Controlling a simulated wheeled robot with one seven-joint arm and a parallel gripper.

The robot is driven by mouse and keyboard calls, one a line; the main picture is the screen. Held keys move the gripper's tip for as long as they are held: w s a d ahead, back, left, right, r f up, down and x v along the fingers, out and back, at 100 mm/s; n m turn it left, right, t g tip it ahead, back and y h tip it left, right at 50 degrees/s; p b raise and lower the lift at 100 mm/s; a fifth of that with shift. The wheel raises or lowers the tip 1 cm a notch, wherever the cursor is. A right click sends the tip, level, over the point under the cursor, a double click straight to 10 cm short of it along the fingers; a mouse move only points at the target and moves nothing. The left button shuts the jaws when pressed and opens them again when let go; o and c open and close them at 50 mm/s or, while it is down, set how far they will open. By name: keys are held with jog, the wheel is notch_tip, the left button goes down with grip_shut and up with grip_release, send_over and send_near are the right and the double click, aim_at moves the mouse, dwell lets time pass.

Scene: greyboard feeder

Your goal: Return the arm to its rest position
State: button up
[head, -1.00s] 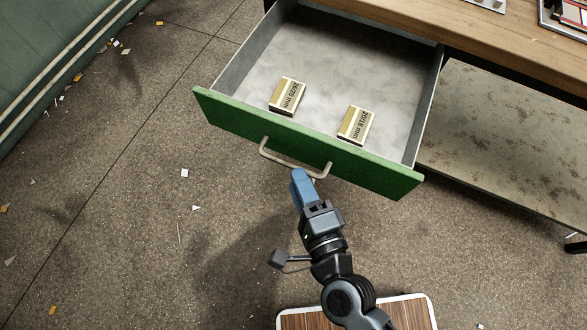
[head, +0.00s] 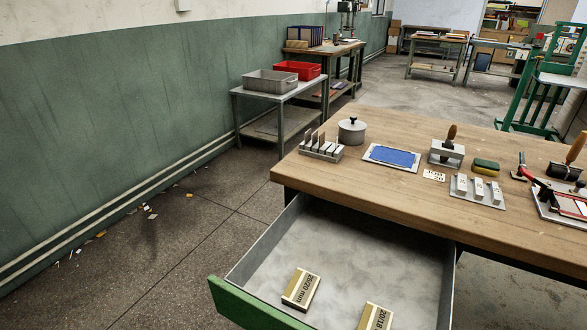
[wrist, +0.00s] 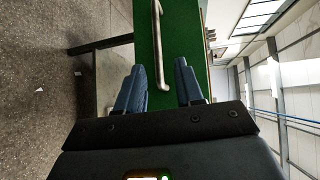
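My arm and gripper are out of the head view. In the head view the drawer (head: 257,304) is pulled out from the workbench. Two labelled boxes lie in it, one marked 2020 mm (head: 301,289) and one marked 2018 (head: 376,317), cut by the lower edge.
The wooden workbench (head: 380,195) carries a grey pot (head: 352,131), a blue pad (head: 392,157), a sponge (head: 486,167) and other tools. A side table with a grey bin (head: 270,81) and a red bin (head: 298,70) stands behind. The floor (head: 150,250) left of the drawer is mostly clear.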

jog(key=s+d+r+n+g+h+p, duration=0.1)
jog(key=s+d+r+n+h, duration=0.3)
jog(key=s+d+r+n, duration=1.1)
jog(key=s+d+r+p, duration=0.1)
jog(key=s+r, duration=0.1)
jog(key=s, duration=0.1)
jog(key=shift+r+n, duration=0.35)
jog(key=shift+n, duration=0.05)
